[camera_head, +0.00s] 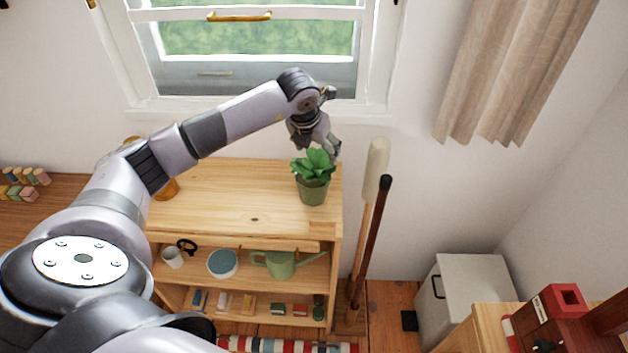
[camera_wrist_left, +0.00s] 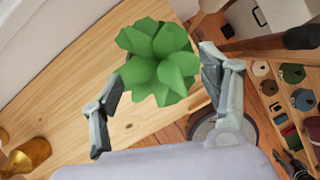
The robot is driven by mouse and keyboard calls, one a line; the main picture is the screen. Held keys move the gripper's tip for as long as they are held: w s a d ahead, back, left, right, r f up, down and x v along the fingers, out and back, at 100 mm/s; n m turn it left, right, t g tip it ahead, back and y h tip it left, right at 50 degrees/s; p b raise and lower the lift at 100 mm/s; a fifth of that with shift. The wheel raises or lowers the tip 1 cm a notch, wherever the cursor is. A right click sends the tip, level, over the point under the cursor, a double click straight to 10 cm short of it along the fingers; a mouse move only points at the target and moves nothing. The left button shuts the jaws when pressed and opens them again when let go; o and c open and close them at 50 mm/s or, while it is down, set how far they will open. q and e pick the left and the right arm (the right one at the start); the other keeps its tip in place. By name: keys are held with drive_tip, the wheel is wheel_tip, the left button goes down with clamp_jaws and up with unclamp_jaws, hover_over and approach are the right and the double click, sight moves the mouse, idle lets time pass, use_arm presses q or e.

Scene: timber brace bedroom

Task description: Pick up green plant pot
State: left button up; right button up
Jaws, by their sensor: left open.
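The green plant pot (camera_head: 313,190) stands upright at the right end of the wooden shelf top, with a leafy green plant in it. In the left wrist view the plant's leaves (camera_wrist_left: 158,62) fill the space just ahead of my fingers and hide the pot. My left gripper (camera_head: 330,150) is open and close above and behind the plant. In the left wrist view its two fingers (camera_wrist_left: 160,95) are spread to either side of the leaves. Whether the fingers touch the leaves I cannot tell.
The shelf top (camera_head: 235,195) is mostly clear, with an amber vase (camera_wrist_left: 28,158) at its left end. Below are a mug (camera_head: 173,257), a blue bowl (camera_head: 222,263) and a green watering can (camera_head: 281,264). Long handles (camera_head: 372,215) lean right of the shelf. The window (camera_head: 255,60) is behind.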

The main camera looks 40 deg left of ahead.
sight(318, 155)
use_arm(q)
drive_tip(key=p+x, duration=0.1)
drive_tip(key=x, duration=0.2)
drive_tip(key=shift+f+p, duration=0.25)
drive_tip(key=shift+p, duration=0.15)
drive_tip(key=shift+w+a+f, duration=0.1)
drive_tip(key=shift+w+f, duration=0.1)
drive_tip(key=shift+f, duration=0.15)
drive_tip(key=shift+c, duration=0.3)
clamp_jaws()
drive_tip(key=shift+w+r, duration=0.1)
